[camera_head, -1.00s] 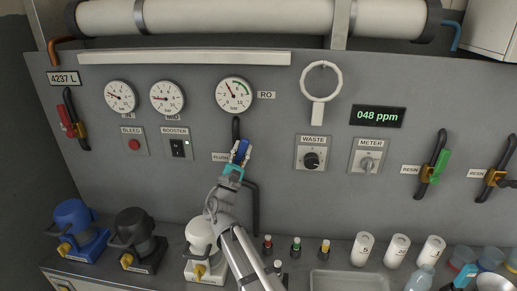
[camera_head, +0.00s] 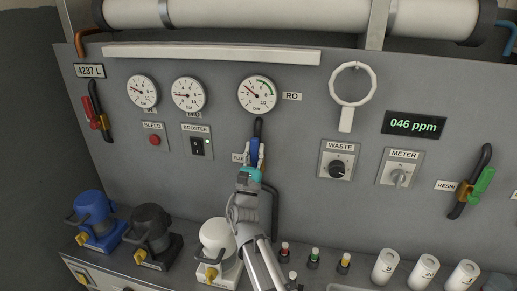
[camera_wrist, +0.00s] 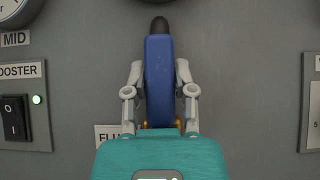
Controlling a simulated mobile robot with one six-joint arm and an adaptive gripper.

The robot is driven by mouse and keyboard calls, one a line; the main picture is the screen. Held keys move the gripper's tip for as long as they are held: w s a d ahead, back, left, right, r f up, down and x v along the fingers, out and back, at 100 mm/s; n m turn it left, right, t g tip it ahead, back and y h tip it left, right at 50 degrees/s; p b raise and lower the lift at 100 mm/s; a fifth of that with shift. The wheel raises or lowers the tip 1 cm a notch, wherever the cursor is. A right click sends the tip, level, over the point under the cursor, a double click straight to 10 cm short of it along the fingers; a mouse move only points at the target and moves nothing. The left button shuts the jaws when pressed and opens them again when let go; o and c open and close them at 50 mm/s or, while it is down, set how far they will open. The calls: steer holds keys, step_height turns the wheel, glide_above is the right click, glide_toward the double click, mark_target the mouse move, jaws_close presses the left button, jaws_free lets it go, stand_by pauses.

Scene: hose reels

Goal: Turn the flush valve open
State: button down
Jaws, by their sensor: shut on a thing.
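The flush valve's blue handle (camera_wrist: 159,75) stands upright in the wrist view, in front of the grey panel. It also shows in the head view (camera_head: 254,146), below the RO gauge, on a black pipe. My gripper (camera_wrist: 160,80) has one finger on each side of the handle and is shut on it. It also shows in the head view (camera_head: 256,158). The flush label (camera_wrist: 106,135) is partly hidden behind my gripper. The valve body is mostly hidden; a bit of yellow shows below the handle.
The RO gauge (camera_head: 258,94) is above the valve. The booster switch (camera_head: 197,147) is to the left, and the waste knob (camera_head: 337,168) to the right.

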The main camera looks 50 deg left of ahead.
stand_by(0.4)
steer(key=shift+c, duration=2.2)
jaws_free()
steer(key=shift+s, duration=0.1)
